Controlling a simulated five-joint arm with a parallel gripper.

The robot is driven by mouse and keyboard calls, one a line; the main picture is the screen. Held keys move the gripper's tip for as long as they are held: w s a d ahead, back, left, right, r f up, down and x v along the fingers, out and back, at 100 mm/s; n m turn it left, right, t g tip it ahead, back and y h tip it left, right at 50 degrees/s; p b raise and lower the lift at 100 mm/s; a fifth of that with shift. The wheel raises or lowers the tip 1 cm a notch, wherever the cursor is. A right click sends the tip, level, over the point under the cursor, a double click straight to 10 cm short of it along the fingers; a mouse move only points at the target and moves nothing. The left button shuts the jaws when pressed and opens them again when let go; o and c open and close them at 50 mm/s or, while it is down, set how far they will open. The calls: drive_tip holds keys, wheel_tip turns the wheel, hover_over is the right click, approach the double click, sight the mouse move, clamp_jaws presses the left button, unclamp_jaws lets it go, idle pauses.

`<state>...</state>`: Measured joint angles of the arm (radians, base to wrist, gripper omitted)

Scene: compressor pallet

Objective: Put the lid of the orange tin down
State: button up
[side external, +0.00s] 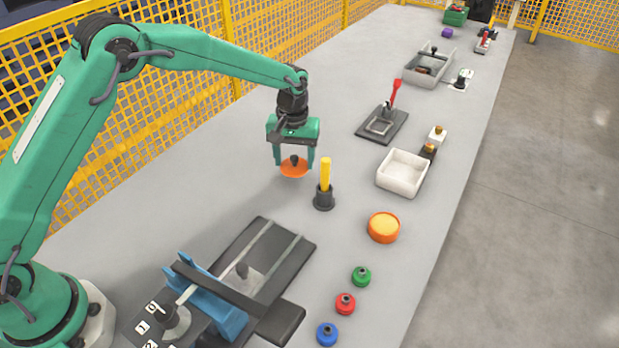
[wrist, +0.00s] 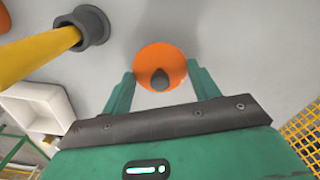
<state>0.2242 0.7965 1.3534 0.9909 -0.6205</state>
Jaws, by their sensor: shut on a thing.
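The lid hangs level, apparently above the table, left of the black holder with the yellow stick. In the wrist view the lid (wrist: 160,58) shows as an orange disc with its dark knob between my green fingers (wrist: 160,80). The orange tin (side external: 383,228) stands uncovered to the right, nearer the table's right edge, with a yellow-orange content at its top.
A yellow stick stands upright in a black holder (side external: 324,199), close to my gripper's right. A white tray (side external: 403,173) lies beyond the tin. Green, red and blue knobbed pieces (side external: 345,303) line the front right. The grey table left of my gripper is clear.

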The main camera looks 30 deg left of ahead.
sight(294, 162)
drive_tip(key=shift+f, duration=1.85)
drive_tip(key=shift+f, duration=0.1)
drive_tip(key=o, duration=1)
drive_tip(key=shift+c, duration=0.2)
wheel_tip(294, 162, up, 12)
drive_tip(key=shift+f, duration=0.1)
drive_tip(key=shift+r, duration=0.25)
